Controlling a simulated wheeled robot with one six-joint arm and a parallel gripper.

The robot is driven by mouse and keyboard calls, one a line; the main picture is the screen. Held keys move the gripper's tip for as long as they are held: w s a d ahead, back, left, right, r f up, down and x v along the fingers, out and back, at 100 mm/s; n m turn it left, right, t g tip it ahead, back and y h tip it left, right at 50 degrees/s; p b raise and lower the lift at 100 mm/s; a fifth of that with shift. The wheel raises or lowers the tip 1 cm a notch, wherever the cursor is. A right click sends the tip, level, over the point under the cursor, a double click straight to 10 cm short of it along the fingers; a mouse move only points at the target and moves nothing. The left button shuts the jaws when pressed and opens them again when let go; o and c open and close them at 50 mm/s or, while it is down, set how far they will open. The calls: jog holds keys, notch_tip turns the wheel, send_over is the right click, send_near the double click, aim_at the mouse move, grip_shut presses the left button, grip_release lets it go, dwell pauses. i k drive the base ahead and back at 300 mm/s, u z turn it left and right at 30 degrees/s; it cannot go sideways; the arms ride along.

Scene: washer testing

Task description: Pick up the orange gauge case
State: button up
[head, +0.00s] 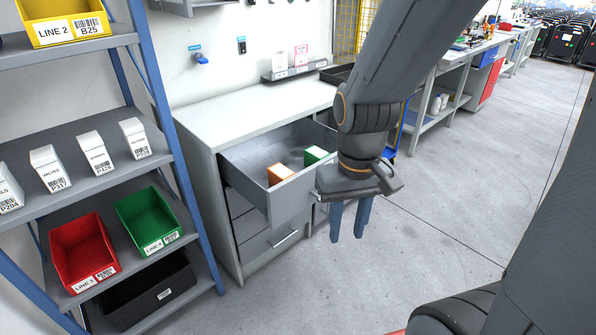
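The orange gauge case (280,174) is in the open drawer (243,179) of the grey cabinet, near the drawer's front wall. Its lower part is hidden behind that wall. My gripper (348,238) points down, to the right of the drawer and in front of it in the picture. Its two blue fingers are apart with nothing between them. It does not touch the orange case.
A green case (315,155) is also in the drawer, right of the orange one. The grey worktop (225,112) is above. A shelf rack (75,148) with boxes and bins stands at left. The floor (440,215) at right is clear.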

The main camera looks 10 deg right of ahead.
aim_at(277, 173)
jog(key=u, duration=0.5)
jog(key=k, duration=1.25)
jog(key=u, duration=0.7)
jog(key=i, duration=1.35)
jog(key=z, duration=1.25)
jog(key=i, duration=0.6)
jog(key=z, duration=0.7)
